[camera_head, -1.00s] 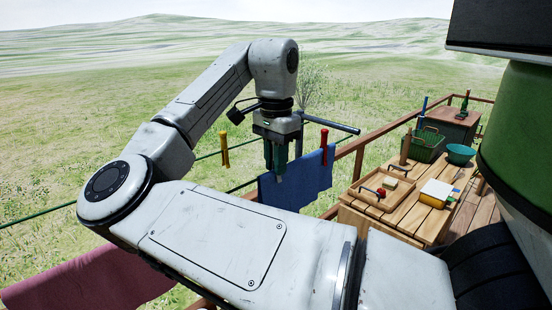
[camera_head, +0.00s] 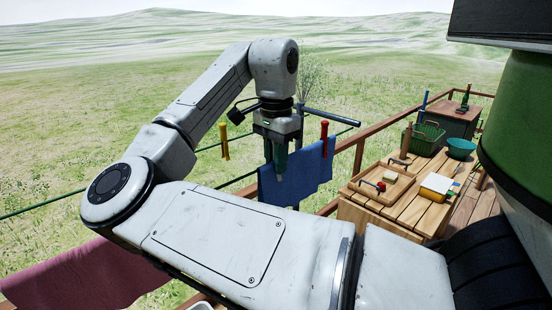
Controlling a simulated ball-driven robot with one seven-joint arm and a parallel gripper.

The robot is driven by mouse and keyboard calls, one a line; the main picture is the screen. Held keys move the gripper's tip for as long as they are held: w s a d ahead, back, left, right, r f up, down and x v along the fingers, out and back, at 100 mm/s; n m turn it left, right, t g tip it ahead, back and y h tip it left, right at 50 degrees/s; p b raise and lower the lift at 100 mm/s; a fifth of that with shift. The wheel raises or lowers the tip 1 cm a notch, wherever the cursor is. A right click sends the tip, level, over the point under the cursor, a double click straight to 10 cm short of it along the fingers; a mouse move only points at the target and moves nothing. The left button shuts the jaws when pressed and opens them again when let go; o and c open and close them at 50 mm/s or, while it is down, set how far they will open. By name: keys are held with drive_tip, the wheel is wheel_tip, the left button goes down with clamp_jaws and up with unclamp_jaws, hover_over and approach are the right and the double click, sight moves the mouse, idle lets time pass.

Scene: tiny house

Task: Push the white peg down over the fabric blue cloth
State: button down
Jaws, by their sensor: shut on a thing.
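The blue cloth (camera_head: 307,176) hangs over a green clothesline, right of the middle of the view. A red peg (camera_head: 324,137) is on its top edge toward the right. My gripper (camera_head: 280,172) points down at the cloth's left part, in front of it. It is shut on the white peg (camera_head: 280,178), of which only a small pale tip shows below the fingers. The fingers hide the rest of the peg, and I cannot tell whether it touches the cloth or the line.
A yellow peg (camera_head: 224,141) sits on the line to the left. A pink cloth (camera_head: 85,277) hangs at lower left. A wooden table (camera_head: 398,205) with a tray (camera_head: 385,184), a green basket (camera_head: 427,139) and a teal bowl (camera_head: 461,149) stands at right. A wooden railing (camera_head: 358,158) runs behind.

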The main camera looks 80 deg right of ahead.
drive_tip(key=c, duration=1)
unclamp_jaws()
drive_tip(key=shift+r, duration=0.1)
wheel_tip(320, 180, up, 10)
drive_tip(key=shift+r+b, duration=0.15)
drive_tip(key=shift+b, duration=0.25)
wheel_tip(320, 180, up, 3)
drive_tip(key=p, duration=0.3)
drive_tip(key=shift+r+p, duration=0.1)
drive_tip(key=shift+p, duration=0.2)
drive_tip(key=shift+r, duration=3.55)
